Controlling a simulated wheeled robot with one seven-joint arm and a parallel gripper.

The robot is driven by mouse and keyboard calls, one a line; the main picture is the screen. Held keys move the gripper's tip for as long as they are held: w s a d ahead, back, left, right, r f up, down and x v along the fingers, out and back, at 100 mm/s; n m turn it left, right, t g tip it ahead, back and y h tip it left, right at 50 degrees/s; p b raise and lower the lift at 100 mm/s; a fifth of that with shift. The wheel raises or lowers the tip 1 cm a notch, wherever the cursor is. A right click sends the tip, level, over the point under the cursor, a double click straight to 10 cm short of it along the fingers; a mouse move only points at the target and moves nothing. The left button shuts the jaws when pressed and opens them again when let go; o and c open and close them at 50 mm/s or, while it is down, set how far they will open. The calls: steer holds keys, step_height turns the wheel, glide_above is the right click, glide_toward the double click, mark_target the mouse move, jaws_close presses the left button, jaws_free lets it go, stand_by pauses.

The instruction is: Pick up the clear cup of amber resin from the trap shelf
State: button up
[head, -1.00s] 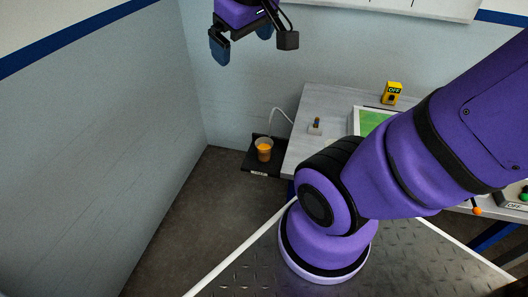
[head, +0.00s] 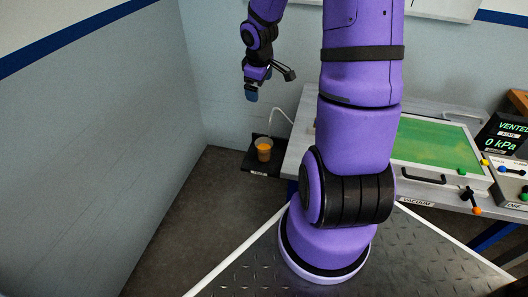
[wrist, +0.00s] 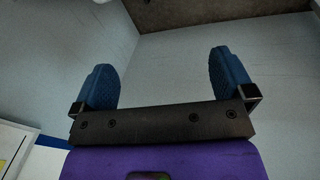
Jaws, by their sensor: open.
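The clear cup of amber resin (head: 264,150) stands upright on the small black trap shelf (head: 257,170), left of the workbench, in the head view. A thin clear tube comes down near the cup from the bench side. My gripper (head: 251,93) is above the cup and a little to its left in the picture, clearly apart from it. In the wrist view my gripper (wrist: 165,80) shows two blue fingers spread wide with nothing between them. The cup is not in the wrist view.
The grey workbench (head: 297,150) is right of the shelf. It carries a green-topped tray (head: 435,145), a display reading VENTED 0 kPa (head: 505,135) and a control box with levers (head: 508,180). Walls stand behind and left. Floor left of the shelf is clear.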

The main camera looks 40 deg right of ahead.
steer(key=d+f+n+y, duration=0.15)
steer(key=d+f, duration=0.25)
steer(key=f, duration=0.7)
steer(key=t+y, duration=0.2)
steer(key=y, duration=0.1)
glide_toward(262, 147)
steer(key=a, duration=0.3)
steer(key=shift+h, duration=0.25)
steer(key=shift+s+x, duration=0.2)
steer(key=shift+x, duration=1.4)
steer(key=shift+s+x, duration=0.2)
steer(key=shift+x, duration=1.45)
steer(key=shift+d+f, duration=0.1)
steer(key=shift+f, duration=0.05)
steer(key=c, duration=0.8)
